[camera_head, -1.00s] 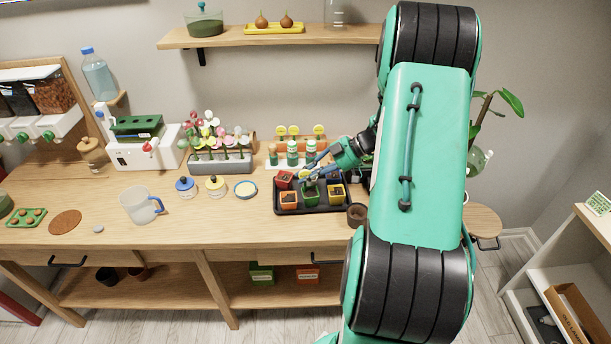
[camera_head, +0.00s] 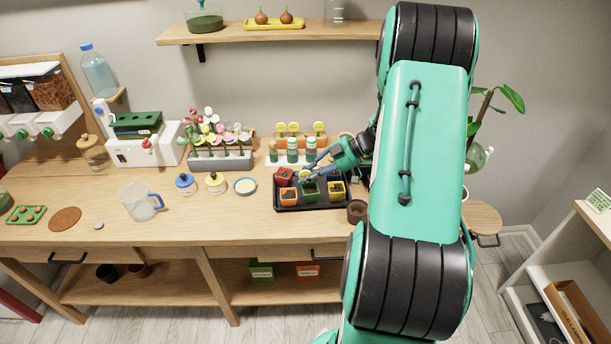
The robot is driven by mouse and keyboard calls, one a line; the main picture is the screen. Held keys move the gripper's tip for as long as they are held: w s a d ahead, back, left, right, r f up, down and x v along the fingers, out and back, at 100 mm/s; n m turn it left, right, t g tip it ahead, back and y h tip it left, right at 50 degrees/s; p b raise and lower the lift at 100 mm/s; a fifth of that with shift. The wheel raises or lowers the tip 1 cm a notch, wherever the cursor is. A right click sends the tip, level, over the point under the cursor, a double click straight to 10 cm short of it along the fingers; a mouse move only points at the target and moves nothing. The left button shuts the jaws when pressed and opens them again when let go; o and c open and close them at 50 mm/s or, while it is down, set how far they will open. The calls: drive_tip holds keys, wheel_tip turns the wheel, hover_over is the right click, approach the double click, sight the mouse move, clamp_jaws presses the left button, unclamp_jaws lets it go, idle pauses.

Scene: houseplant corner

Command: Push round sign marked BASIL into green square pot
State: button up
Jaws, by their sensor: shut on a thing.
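The green square pot (camera_head: 310,195) stands at the front middle of a black tray (camera_head: 321,208), with dark soil in it. My gripper (camera_head: 303,178) is just above and behind this pot, pointing down and left. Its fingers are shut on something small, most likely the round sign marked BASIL. The sign is too small and too covered by the fingers to make out, and I cannot tell whether it touches the soil. Several yellow round signs (camera_head: 293,127) stand in a row behind, with a gap in the row.
A red pot (camera_head: 284,177), an orange pot (camera_head: 289,197) and a yellow pot (camera_head: 336,190) share the tray. Small bottles (camera_head: 292,150) stand close behind. A brown pot (camera_head: 357,210) is right of the tray.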

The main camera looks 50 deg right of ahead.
drive_tip(key=o, duration=0.8)
drive_tip(key=shift+o, duration=0.5)
drive_tip(key=o, duration=0.3)
drive_tip(key=shift+r, duration=0.15)
drive_tip(key=shift+r, duration=3.35)
drive_tip(key=shift+a, duration=0.1)
